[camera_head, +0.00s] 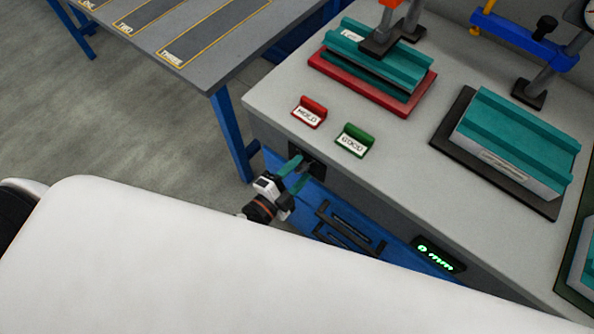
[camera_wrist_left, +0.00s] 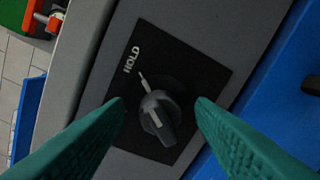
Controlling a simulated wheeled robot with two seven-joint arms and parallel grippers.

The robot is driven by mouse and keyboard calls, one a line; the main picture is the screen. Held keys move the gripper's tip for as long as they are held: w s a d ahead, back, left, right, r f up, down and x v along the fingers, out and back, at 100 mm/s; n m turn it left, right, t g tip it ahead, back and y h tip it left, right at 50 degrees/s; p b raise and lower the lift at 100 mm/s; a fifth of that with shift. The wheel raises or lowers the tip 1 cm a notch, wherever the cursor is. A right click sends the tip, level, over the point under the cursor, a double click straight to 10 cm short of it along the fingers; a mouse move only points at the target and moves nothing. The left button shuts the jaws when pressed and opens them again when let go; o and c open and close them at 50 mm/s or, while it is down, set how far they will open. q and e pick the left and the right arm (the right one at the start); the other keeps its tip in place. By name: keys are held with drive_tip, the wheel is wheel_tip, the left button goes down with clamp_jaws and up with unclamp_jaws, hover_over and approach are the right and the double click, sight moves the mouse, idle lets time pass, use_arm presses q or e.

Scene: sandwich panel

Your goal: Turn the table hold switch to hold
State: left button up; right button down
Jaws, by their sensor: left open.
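The hold switch is a dark grey rotary knob (camera_wrist_left: 158,118) on a black square plate (camera_wrist_left: 195,75). A white HOLD label (camera_wrist_left: 131,60) and a white tick are on the plate beyond the knob. The knob carries a short white line; I cannot tell for sure whether it lines up with the tick. In the head view the black plate (camera_head: 318,157) is on the table's front face, partly hidden by my gripper. My left gripper (camera_head: 297,174) has its green fingers open, one on each side of the knob in the wrist view (camera_wrist_left: 160,104), apparently not closed on it.
Red HOLD (camera_head: 309,112) and green GOOD (camera_head: 355,140) tags stand on the grey tabletop (camera_head: 285,85) above the switch. Blue drawer fronts with a dark handle (camera_head: 345,228) and a display reading 0 mm (camera_head: 438,254) are to the right. Teal-topped fixtures (camera_head: 510,140) stand farther back.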

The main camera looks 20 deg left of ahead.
use_arm(q)
drive_tip(key=f+b+v, duration=0.1)
drive_tip(key=b+v, duration=0.1)
drive_tip(key=v, duration=1)
drive_tip(key=shift+r, duration=0.45)
